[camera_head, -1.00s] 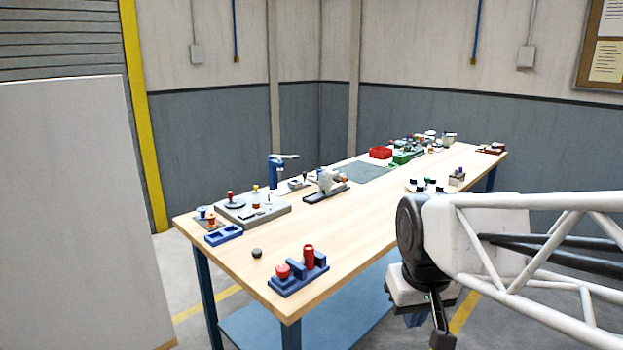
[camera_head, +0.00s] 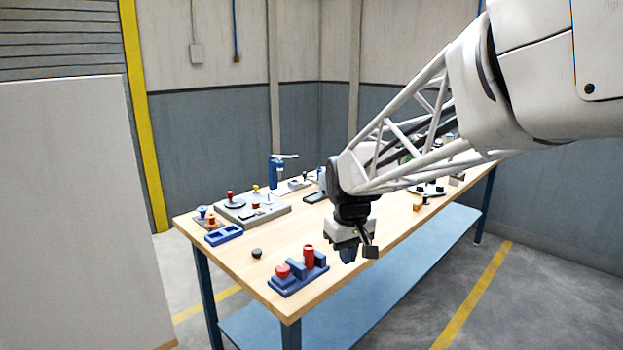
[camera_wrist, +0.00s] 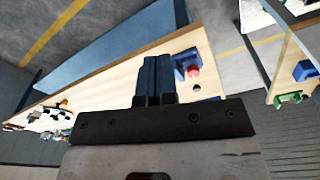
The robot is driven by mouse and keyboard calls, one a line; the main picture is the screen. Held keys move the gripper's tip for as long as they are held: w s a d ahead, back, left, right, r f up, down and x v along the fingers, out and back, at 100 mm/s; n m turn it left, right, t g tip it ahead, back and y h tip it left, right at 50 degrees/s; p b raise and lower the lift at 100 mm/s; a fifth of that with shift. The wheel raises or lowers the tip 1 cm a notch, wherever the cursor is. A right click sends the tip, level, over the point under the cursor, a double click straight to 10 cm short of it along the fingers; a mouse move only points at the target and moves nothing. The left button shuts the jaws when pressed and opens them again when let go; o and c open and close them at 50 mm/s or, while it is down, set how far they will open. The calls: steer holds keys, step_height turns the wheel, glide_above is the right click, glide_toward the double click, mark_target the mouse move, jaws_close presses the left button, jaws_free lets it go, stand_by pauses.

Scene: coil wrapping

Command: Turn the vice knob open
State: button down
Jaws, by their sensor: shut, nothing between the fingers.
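The blue vice (camera_head: 297,285) sits near the front corner of the table. A round red knob (camera_head: 283,270) is at its left end, and a taller red cylinder (camera_head: 308,255) stands at its blocks. In the wrist view, part of the blue vice (camera_wrist: 185,60) and a red part (camera_wrist: 194,70) show just right of the fingers; I cannot tell which red part it is. My gripper (camera_head: 348,256) is shut and empty, with blue fingers pointing down. In the head view it hangs to the right of the vice, apart from it. The fingers also show in the wrist view (camera_wrist: 156,82).
A small dark round piece (camera_head: 256,253) lies left of the vice on the wooden table (camera_head: 245,270). A blue tray (camera_head: 224,235) and a grey board (camera_head: 262,211) with small parts are farther back. My arm hides much of the table's far end.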

steer(key=w+a+f+n, duration=0.2)
steer(key=w+a+f, duration=0.3)
steer(key=w+a, duration=0.2)
steer(key=w+a+f+n+g, duration=0.1)
steer(key=w+a+f, duration=0.4)
steer(key=w, duration=0.5)
steer(key=shift+w+a+f+n, duration=0.2)
steer(key=shift+a+f+n, duration=0.2)
steer(key=shift+a, duration=0.75)
steer(key=shift+f, duration=0.15)
